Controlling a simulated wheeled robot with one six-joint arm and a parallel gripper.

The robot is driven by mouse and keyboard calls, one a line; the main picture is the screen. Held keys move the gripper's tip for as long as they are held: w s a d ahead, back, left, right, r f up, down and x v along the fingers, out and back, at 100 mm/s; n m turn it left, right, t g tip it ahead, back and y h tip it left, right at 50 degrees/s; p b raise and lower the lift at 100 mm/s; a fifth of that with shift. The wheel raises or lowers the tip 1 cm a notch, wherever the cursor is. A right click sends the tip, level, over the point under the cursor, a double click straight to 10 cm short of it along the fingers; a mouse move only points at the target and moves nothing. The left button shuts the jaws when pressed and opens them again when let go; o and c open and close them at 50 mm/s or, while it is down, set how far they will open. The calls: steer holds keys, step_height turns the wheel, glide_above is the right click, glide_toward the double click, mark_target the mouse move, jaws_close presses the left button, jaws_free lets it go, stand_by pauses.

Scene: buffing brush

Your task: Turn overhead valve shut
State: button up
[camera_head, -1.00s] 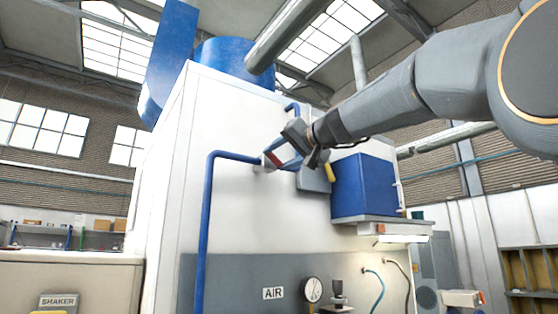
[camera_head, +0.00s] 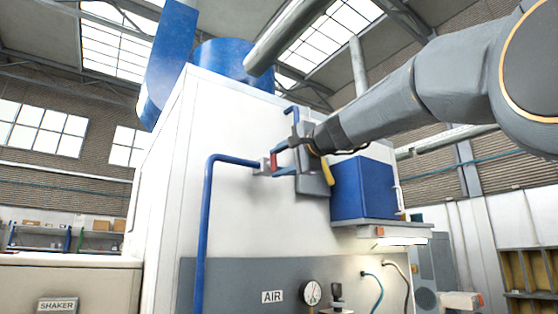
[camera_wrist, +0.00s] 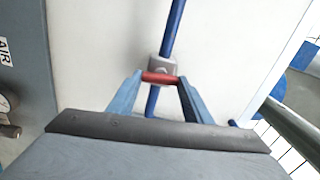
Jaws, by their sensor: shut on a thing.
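The valve has a small grey body (camera_head: 262,167) on a blue pipe (camera_head: 205,220) that runs along the white cabinet wall. Its red handle (camera_head: 274,162) stands about upright in the head view, crosswise to the pipe. In the wrist view the red handle (camera_wrist: 158,77) lies across the blue pipe (camera_wrist: 173,30), in front of the grey valve body (camera_wrist: 162,65). My gripper (camera_head: 276,162) is shut on the red handle, with one blue finger at each end of it in the wrist view. The gripper's dark body hides part of the pipe.
A blue box (camera_head: 363,188) sits on a shelf just right of my gripper, with a lit lamp below. Lower down are an AIR sign (camera_head: 272,297) and a gauge (camera_head: 312,292). A thick grey duct (camera_head: 300,30) slopes overhead. The wall left of the valve is mostly bare.

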steer(key=shift+m, duration=0.5)
steer(key=o, duration=1.1)
steer(key=shift+c, duration=0.2)
steer(key=b+v, duration=0.2)
steer(key=v, duration=0.5)
steer(key=shift+s+d+b, duration=0.25)
steer(key=shift+s+b, duration=0.1)
